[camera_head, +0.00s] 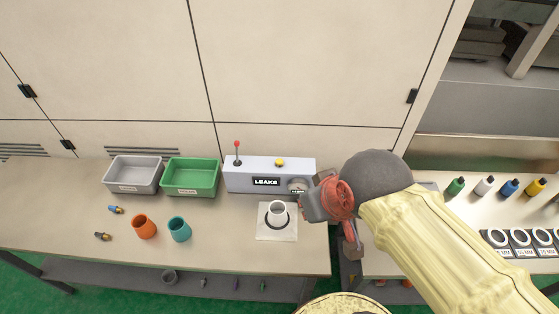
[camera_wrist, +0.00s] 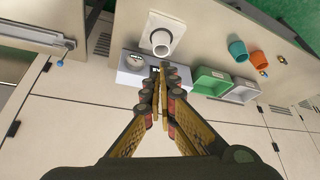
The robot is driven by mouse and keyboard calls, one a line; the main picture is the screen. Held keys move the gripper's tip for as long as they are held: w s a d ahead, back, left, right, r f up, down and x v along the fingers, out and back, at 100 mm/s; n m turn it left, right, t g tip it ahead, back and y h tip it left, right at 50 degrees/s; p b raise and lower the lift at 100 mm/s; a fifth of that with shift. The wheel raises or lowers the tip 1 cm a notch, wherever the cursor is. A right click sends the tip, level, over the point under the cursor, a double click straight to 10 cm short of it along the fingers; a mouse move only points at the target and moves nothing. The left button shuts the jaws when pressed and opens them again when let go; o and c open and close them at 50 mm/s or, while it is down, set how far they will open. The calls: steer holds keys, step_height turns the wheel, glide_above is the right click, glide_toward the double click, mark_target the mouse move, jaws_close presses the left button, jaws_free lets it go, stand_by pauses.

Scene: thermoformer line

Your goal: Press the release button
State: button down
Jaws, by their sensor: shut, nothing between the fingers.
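A pale grey box labelled LEAKS (camera_head: 240,180) stands at the back of the bench in the head view. A yellow button (camera_head: 280,162) is on its top, right of a red-knobbed lever (camera_head: 237,146). A round gauge (camera_head: 297,185) is at the right of its front. My gripper (camera_wrist: 161,72) is shut and empty in the wrist view, its fingertips overlapping the box (camera_wrist: 128,78) in the picture. The fingers hide part of the box, and I cannot make out the button there. In the head view my arm reaches in from the right, and its end is right of the box.
A white cup (camera_head: 278,212) stands on a pale plate (camera_head: 291,233) before the box. Left are a grey bin (camera_head: 132,185), a green bin (camera_head: 191,190), an orange cup (camera_head: 144,227) and a teal cup (camera_head: 179,229). Several coloured bottles stand on the right bench.

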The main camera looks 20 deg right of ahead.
stand_by(0.3)
steer(key=w+d+f+n+g+h+p, duration=0.15)
steer(key=w+d+f+p, duration=0.25)
steer(key=w+d+p, duration=0.45)
steer(key=w+d+f+n+g+h+p, duration=0.1)
steer(key=w+d+f+n+p, duration=0.2)
steer(key=w+d+f+p, duration=0.35)
steer(key=w+a+f+n+t+y+p, duration=0.2)
steer(key=w+a+n+t+p, duration=0.15)
steer(key=w, duration=0.75)
steer(key=w+a+r+n+t+y, duration=0.2)
steer(key=w+a+r+n+y, duration=0.1)
steer(key=w+a, duration=0.3)
steer(key=shift+a+r+n, duration=0.2)
steer(key=shift+r+n, duration=0.2)
steer(key=shift+n, duration=0.4)
steer(key=shift+w+f, duration=0.1)
